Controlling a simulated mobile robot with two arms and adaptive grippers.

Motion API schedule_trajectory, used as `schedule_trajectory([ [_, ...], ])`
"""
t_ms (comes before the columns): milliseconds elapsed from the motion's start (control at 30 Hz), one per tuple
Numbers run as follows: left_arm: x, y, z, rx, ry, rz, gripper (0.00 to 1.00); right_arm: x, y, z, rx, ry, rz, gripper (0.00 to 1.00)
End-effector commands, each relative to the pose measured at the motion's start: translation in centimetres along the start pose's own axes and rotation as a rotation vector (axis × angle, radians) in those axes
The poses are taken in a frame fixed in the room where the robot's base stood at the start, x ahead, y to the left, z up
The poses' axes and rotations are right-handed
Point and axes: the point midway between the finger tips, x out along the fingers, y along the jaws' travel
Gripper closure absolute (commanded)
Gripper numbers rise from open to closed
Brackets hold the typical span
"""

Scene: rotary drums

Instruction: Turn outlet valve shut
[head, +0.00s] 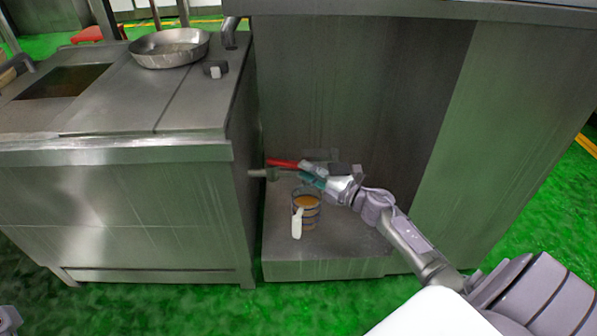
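The outlet valve has a red handle (282,163) and a grey pipe stub (258,173) coming out of the steel unit's side. The handle lies roughly level, pointing right in the picture. My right gripper (311,178), with teal fingertips, is at the handle's right end. Whether it touches or grips the handle is too small to tell. A banded mug (311,214) with orange contents and a white handle stands upright below the gripper. A lilac-grey part of mine, possibly my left gripper (9,319), shows at the lower left edge; its fingers cannot be made out.
The mug stands on a low steel ledge (310,262) between the steel unit (115,200) and a tall steel panel (490,130). A round metal pan (170,48) and a small grey-and-white block (215,69) sit on the unit's top. Green floor lies in front.

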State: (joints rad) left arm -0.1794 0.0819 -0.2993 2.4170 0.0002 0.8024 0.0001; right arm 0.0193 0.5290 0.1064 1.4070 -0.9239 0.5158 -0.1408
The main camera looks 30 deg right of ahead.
Motion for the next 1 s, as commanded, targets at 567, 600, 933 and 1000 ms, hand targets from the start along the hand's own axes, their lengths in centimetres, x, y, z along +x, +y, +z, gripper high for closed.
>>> schedule_trajectory([
  [567, 0.5, 0.1, 0.1, 0.003, 0.029, 0.014, 1.0, 3.2, 0.0, 0.0, 0.001, 0.0, -0.001, 0.73],
  [600, 0.5, 0.1, 0.1, 0.003, 0.029, 0.014, 1.0, 3.2, 0.0, 0.0, 0.001, 0.0, -0.001, 0.76],
  [933, 0.5, 0.1, 0.1, 0.003, 0.029, 0.013, 1.0, 3.2, 0.0, 0.0, 0.001, 0.0, -0.001, 1.0],
  [1000, 0.5, 0.1, 0.1, 0.003, 0.029, 0.013, 1.0, 3.2, 0.0, 0.0, 0.001, 0.0, -0.001, 1.0],
])
